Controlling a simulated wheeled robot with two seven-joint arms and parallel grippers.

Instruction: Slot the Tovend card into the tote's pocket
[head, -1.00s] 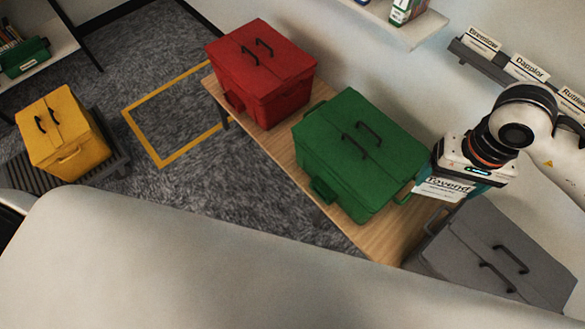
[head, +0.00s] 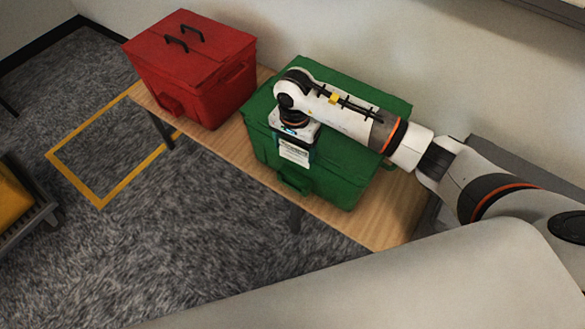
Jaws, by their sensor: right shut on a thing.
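My right gripper (head: 293,143) is shut on the white Tovend card (head: 294,153), which hangs below it. The card is in front of the near side of the green tote (head: 332,172), above the tote's front handle. Its lettering is too small to read now. I cannot tell whether the card touches the tote or is in a pocket; the pocket is not clearly visible. My right forearm covers much of the green tote's lid. My left gripper is not in view.
A red tote (head: 190,70) stands on the left of the wooden table (head: 215,148). Part of a yellow tote (head: 14,207) shows at the left edge. A yellow floor outline (head: 72,180) lies on clear carpet. A grey tote is mostly hidden at the right.

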